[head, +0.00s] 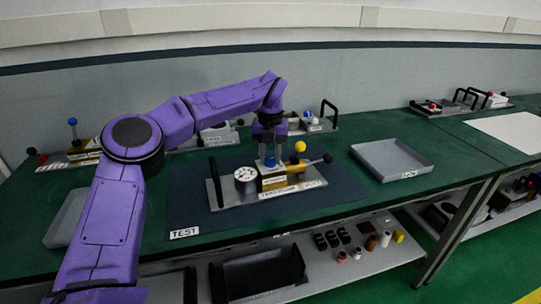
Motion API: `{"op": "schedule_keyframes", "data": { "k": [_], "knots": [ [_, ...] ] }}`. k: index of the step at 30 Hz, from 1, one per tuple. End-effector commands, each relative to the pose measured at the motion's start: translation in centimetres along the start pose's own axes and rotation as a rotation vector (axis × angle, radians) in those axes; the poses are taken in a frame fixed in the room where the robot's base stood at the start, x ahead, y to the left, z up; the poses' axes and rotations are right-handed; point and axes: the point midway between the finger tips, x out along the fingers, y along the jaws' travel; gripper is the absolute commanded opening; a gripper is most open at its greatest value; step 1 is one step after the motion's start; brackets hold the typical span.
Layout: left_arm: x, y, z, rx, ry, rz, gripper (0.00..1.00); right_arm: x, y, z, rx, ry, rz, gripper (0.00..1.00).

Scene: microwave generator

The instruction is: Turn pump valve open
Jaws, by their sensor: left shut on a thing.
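The pump unit (222,200) sits on the dark test mat in the middle of the bench. It has a round white gauge (246,176), a brass-coloured block (273,183), a yellow ball knob (300,147) and a black-tipped lever (327,158) pointing right. My purple left arm reaches over from the left. Its gripper (269,154) points down above the brass block and is shut on a blue part (270,163) there. The fingers hide most of this part, so I cannot tell its angle. My right gripper is out of view.
An empty grey tray (394,160) stands right of the mat (190,205); another (65,218) is partly behind my arm. Similar units line the back of the bench, one with a blue ball on a stem (72,122). A lower shelf holds small parts and a black bin (262,274).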

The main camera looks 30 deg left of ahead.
Motion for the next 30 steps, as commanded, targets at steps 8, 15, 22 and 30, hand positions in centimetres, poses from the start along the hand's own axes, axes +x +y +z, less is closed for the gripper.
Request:
{"op": "schedule_keyframes", "data": {
  "k": [8,15,22,30],
  "knots": [
    [0.5,0.1,-0.1,-0.002,0.009,0.005,0.05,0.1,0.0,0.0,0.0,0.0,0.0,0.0],
    [0.3,0.1,-0.1,-0.001,0.005,0.003,0.61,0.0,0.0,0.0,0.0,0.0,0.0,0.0],
    [-0.6,0.0,0.0,-0.002,0.001,0.002,0.61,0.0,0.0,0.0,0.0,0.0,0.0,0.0],
    [-6.8,0.1,0.1,-0.004,0.0,0.003,0.61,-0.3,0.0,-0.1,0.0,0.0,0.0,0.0]
  ]
}}
